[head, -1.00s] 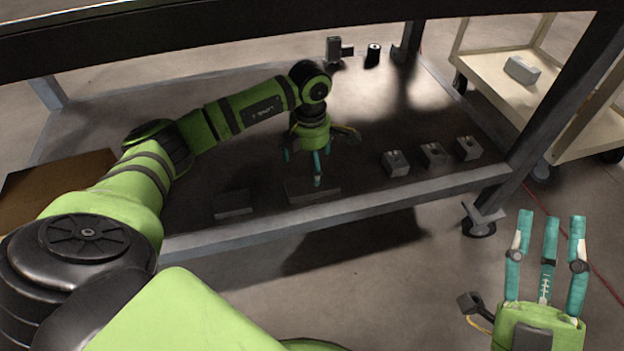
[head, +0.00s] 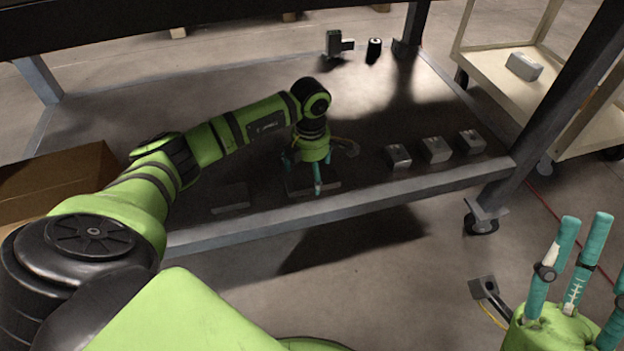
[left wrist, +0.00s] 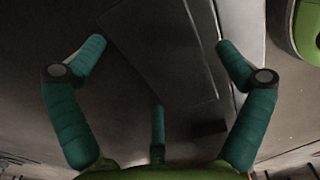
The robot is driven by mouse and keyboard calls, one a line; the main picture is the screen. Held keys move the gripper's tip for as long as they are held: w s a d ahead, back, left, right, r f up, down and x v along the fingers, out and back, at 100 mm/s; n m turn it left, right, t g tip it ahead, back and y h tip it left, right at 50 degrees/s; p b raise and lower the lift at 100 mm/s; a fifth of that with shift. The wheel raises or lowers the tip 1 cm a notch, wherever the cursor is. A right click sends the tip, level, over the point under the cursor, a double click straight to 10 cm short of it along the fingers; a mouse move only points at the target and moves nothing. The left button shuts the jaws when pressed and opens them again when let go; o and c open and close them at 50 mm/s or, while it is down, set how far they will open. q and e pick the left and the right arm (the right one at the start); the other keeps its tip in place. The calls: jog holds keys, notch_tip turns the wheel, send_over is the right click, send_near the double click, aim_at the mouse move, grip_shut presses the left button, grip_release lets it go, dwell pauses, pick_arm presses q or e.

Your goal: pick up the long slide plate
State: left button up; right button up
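A flat dark plate (head: 331,186) lies on the dark lower shelf, near its front rail; it looks like the long slide plate. My left gripper (head: 308,180) points down right over it, its fingers spread. In the left wrist view a dark flat surface, seemingly the plate (left wrist: 188,62), shows between the open fingers (left wrist: 158,75). No grip on it shows; whether a fingertip touches it I cannot tell. A second flat plate (head: 230,198) lies to the left on the shelf. My right gripper (head: 590,260), at the lower right, has its fingers apart and nothing between them.
Three grey blocks (head: 436,150) stand in a row on the shelf, right of the plate. A dark bracket-like part (head: 334,44) and a black cylinder (head: 374,48) stand at the back. A cardboard box (head: 60,180) is at left. A cart (head: 495,80) stands beyond the table leg.

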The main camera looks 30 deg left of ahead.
pick_arm(q)
jog(key=c, duration=1.5)
jog(key=shift+w+r, duration=0.1)
jog(key=shift+r, duration=0.05)
